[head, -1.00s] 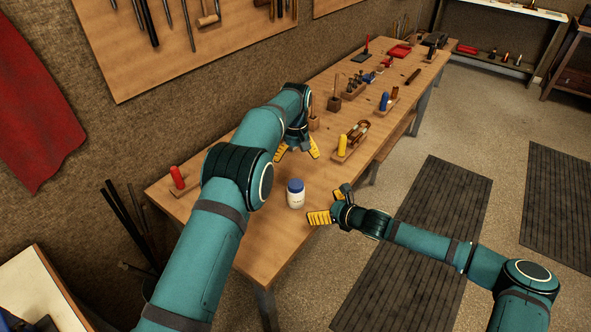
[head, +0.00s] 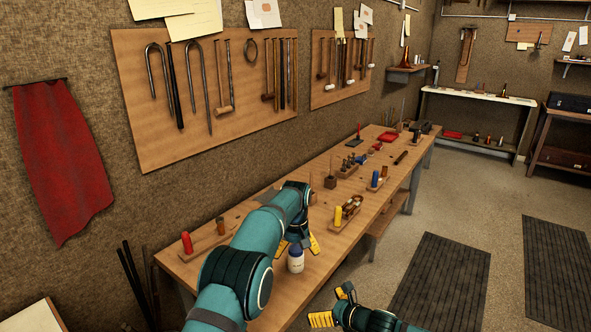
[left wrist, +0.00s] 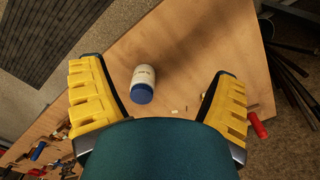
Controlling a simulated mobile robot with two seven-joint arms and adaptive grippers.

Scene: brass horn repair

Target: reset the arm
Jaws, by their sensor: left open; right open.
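My left arm reaches in over the workbench in the head view. My left gripper (head: 297,245) is open and empty above the bench, its yellow fingers partly hidden by the arm. In the left wrist view its two fingers (left wrist: 160,100) stand wide apart. A white jar with a blue lid (head: 296,261) stands on the bench close to that gripper. In the left wrist view the jar (left wrist: 144,83) shows between the fingers, below them on the bench top. My right gripper (head: 333,305) is open and empty, low in the head view, beyond the bench's front edge.
The wooden workbench (head: 320,262) carries a red-handled tool (head: 187,242) at the near left, a tray with a yellow-handled tool (head: 338,216), and several small tools farther back. Tool boards (head: 160,110) hang on the wall. Dark floor mats (head: 440,280) lie right of the bench.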

